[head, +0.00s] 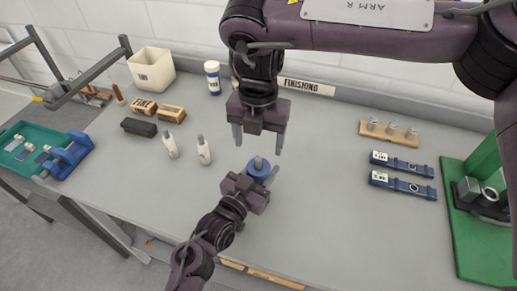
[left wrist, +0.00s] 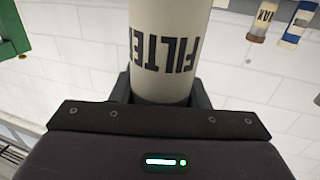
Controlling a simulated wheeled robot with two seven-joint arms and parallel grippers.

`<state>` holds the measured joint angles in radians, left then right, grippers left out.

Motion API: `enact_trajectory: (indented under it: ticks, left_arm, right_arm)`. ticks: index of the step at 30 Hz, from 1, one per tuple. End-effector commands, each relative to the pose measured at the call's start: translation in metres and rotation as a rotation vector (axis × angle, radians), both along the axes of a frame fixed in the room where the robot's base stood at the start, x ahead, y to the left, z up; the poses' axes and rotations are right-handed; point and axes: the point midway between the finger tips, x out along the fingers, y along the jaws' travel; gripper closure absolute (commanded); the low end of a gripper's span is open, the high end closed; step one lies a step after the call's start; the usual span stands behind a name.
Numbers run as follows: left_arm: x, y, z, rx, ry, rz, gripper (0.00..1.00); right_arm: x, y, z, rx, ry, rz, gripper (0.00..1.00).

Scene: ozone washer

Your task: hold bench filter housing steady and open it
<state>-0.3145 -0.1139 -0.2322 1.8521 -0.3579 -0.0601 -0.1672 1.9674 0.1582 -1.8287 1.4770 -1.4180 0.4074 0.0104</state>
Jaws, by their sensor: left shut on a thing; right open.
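The bench filter housing (head: 258,168) stands on the grey bench, its blue cap with a small grey knob on top. In the left wrist view its cream body (left wrist: 170,45) fills the top middle and carries upside-down dark FILTER lettering. My left gripper (head: 261,180) is shut around the body from the front, below the cap. My right gripper (head: 258,145) points down above and just behind the cap. Its two fingers are spread and empty, apart from the cap. The lower body of the housing is hidden by my left gripper in the head view.
Two white bottles (head: 204,151) stand to the left of the housing. Farther left are tan blocks (head: 144,106), a black block (head: 139,127) and a cream bin (head: 152,69). Two blue level-like bars (head: 402,187) and a green fixture (head: 482,215) are at right. The bench's centre right is clear.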

Motion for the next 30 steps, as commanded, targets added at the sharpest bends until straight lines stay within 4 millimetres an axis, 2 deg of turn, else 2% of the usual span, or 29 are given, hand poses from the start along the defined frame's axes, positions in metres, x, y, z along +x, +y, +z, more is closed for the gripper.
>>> enact_trajectory:
  ticks: [3,9,14,24,30]
  left_arm:
    - [0.0,0.0,0.0,-0.001,-0.001,0.001,1.0]
    - [0.0,0.0,0.0,0.0,-0.001,0.001,1.0]
    - [0.0,0.0,0.0,0.0,-0.001,0.001,1.0]
    - [0.0,0.0,0.001,0.0,-0.001,0.001,1.0]
    - [0.0,0.0,0.001,0.0,-0.001,0.001,1.0]
  right_arm:
    - [0.0,0.0,0.0,0.001,0.001,-0.19,0.3]
    - [0.0,0.0,-0.001,-0.001,0.001,-0.393,0.3]
    - [0.0,0.0,-0.012,-0.003,0.002,-0.428,0.3]
    - [0.0,-0.001,-0.063,-0.003,0.002,-0.426,0.3]
    - [0.0,-0.001,-0.078,-0.002,0.0,-0.425,0.3]
